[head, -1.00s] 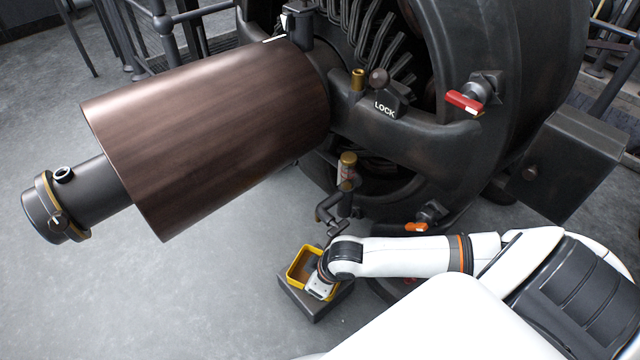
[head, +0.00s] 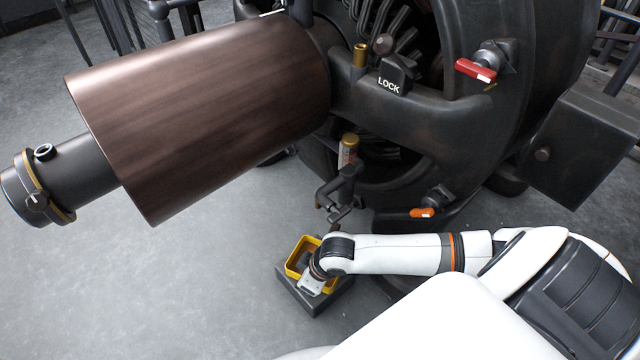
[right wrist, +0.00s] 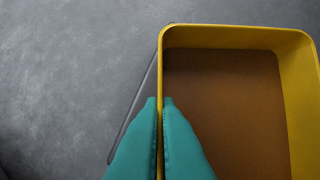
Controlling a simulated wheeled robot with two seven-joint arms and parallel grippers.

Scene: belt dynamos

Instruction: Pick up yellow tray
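The yellow tray (head: 291,268) is a small open box with a brown floor. In the head view it is at or just above a dark block on the floor, under my right wrist; I cannot tell if there is a gap. In the right wrist view the tray (right wrist: 240,38) fills the right half. The teal fingers of my right gripper (right wrist: 160,105) are closed together on its left side wall, one finger outside and one inside. In the head view the fingertips are hidden by my wrist. My left gripper is not in view.
The dark block (head: 335,297) shows around the tray. A large dark machine with a brown drum (head: 205,110) stands behind and overhangs to the left. A pipe fitting (head: 340,195) and an orange handle (head: 422,213) are close behind. Grey floor (head: 180,290) is clear at left.

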